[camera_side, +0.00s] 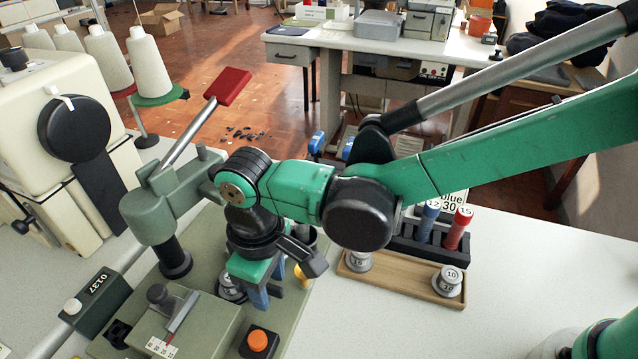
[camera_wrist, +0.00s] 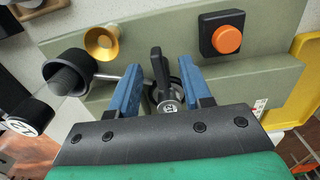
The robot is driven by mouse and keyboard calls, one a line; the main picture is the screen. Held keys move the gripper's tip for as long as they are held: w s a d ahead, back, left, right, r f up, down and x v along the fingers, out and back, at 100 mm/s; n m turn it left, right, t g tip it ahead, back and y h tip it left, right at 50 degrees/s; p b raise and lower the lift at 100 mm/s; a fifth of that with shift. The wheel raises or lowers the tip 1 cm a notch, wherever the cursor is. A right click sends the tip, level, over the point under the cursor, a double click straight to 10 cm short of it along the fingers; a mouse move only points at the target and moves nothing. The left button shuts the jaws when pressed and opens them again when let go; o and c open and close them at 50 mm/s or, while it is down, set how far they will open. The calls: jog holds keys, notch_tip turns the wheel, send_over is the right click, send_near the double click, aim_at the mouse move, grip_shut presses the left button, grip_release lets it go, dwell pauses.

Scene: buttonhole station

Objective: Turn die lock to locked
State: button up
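My gripper (camera_wrist: 158,75) has its two blue fingers apart in the wrist view. A black lever (camera_wrist: 156,65), which looks like the die lock handle, stands between them with a gap visible on each side. Below it, a round grey die (camera_wrist: 168,105) marked 12 sits between the fingers, partly hidden by the gripper body. In the side view my gripper (camera_side: 266,296) points down over the green base plate (camera_side: 213,261). A round die (camera_side: 230,289) shows just left of the fingers there. The lever is hidden or not clear in that view.
An orange button (camera_side: 258,341) in a black housing stands in front of the gripper. A brass cone (camera_wrist: 102,42) and a black cup (camera_wrist: 70,70) are close by. A wooden tray (camera_side: 400,283) with dies lies right. The machine's column (camera_side: 172,255) rises left.

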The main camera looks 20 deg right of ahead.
aim_at(271, 283)
jog(key=shift+r, duration=2.8)
jog(key=shift+w+d+r, duration=0.1)
jog(key=shift+d, duration=0.1)
jog(key=w+d+r+m+t+y, duration=0.1)
jog(key=d+r+m+t, duration=0.15)
jog(key=d, duration=0.45)
jog(key=w+d+r+m+t, duration=0.1)
jog(key=d+r+m, duration=0.15)
jog(key=d, duration=0.45)
jog(key=s+d+m+t+h, duration=0.1)
jog(key=s+d+m+t, duration=0.2)
jog(key=d, duration=1)
jog(key=shift+s+d+f+m+t, duration=0.15)
jog(key=shift+s+f+m+t, duration=0.2)
jog(key=shift+s+f+m, duration=0.15)
